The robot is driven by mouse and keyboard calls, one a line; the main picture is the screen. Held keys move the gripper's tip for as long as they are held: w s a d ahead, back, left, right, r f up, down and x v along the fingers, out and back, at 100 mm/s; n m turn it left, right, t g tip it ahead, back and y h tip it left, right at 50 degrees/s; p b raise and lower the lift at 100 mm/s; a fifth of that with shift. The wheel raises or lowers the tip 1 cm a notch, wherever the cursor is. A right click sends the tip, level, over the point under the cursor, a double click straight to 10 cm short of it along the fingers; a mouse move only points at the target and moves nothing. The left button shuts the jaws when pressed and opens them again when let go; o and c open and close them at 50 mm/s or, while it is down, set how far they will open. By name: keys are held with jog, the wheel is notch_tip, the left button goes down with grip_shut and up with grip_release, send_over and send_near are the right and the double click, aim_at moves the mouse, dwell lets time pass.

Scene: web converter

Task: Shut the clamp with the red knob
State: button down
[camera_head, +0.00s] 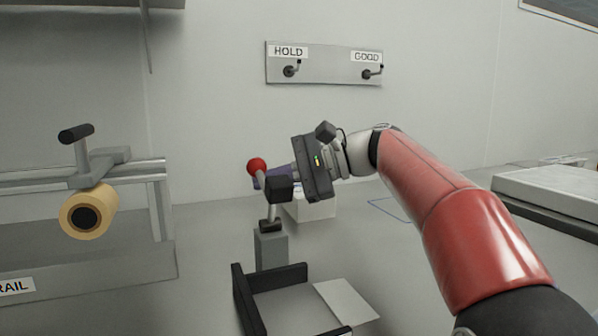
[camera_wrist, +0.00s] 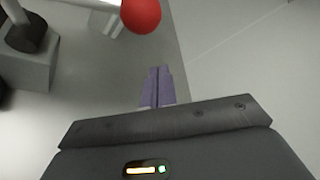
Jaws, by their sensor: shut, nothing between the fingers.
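The red knob (camera_head: 256,166) sits at the upper left end of the clamp's short arm, beside the clamp's black head (camera_head: 280,188). A thin post carries the head above a grey block (camera_head: 271,250). My gripper (camera_head: 259,183) is shut and empty. Its purple fingers pass behind the black head, with their tips just below the knob in the picture. In the wrist view the fingertips (camera_wrist: 157,70) point toward the red knob (camera_wrist: 141,14), with a visible gap between them. Whether the fingers touch the clamp's head is hidden.
A black-edged tray (camera_head: 280,277) stands in front of the clamp's block. A tan roll (camera_head: 82,212) hangs by a rail (camera_head: 140,171) at left. A white box (camera_head: 312,209) lies behind the clamp. HOLD and GOOD hooks are on a wall panel (camera_head: 325,73).

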jog(key=s+r, duration=0.1)
jog(key=s+d+r, duration=0.1)
jog(key=s, duration=0.1)
jog(key=shift+r, duration=0.25)
jog(key=shift+s, duration=0.1)
jog(key=shift+s+r+n+t+y+b, duration=0.2)
jog(key=shift+n+t+y+b, duration=0.1)
jog(key=shift+n+b, duration=0.25)
